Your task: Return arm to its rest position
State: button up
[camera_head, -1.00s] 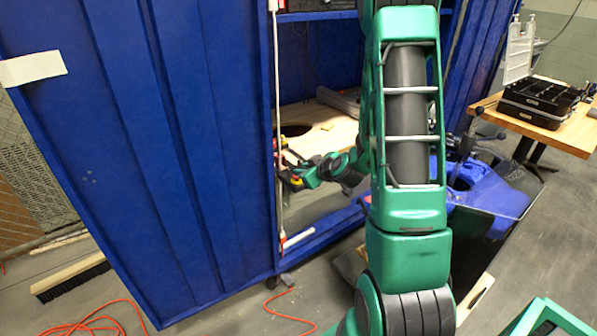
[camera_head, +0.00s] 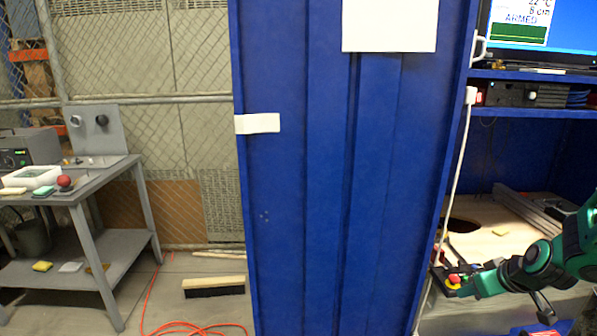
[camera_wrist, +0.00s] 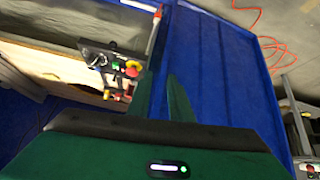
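My arm reaches in from the right edge of the head view. My gripper (camera_head: 462,289) is in front of the blue cabinet's opening, close to a small control box with a red button on yellow (camera_head: 453,281). In the wrist view my gripper (camera_wrist: 162,90) shows two green fingers with a narrow gap between them and nothing held. The box with the red button (camera_wrist: 132,68) shows just left of the fingers there. Whether the fingers touch the box cannot be told.
The blue cabinet door (camera_head: 345,200) stands open left of my gripper. A wooden board (camera_head: 490,220) lies inside the cabinet, below a screen (camera_head: 540,25). A grey workbench (camera_head: 90,180), a broom head (camera_head: 214,287) and an orange cord (camera_head: 190,327) are at left.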

jog(key=s+a+r+m+g, duration=0.1)
jog(key=s+r+m+g, duration=0.1)
jog(key=s, duration=0.7)
jog(key=s+r+m+g, duration=0.3)
jog(key=s+r, duration=0.1)
jog(key=s, duration=0.5)
jog(key=s+a+r+m+g, duration=0.1)
jog(key=s+r+m+g, duration=0.1)
jog(key=s, duration=0.6)
jog(key=shift+s+a+r+m, duration=0.3)
jog(key=shift+s+r+m, duration=0.1)
jog(key=shift+r+m, duration=0.35)
jog(key=shift+w+f, duration=0.25)
jog(key=shift+w, duration=0.4)
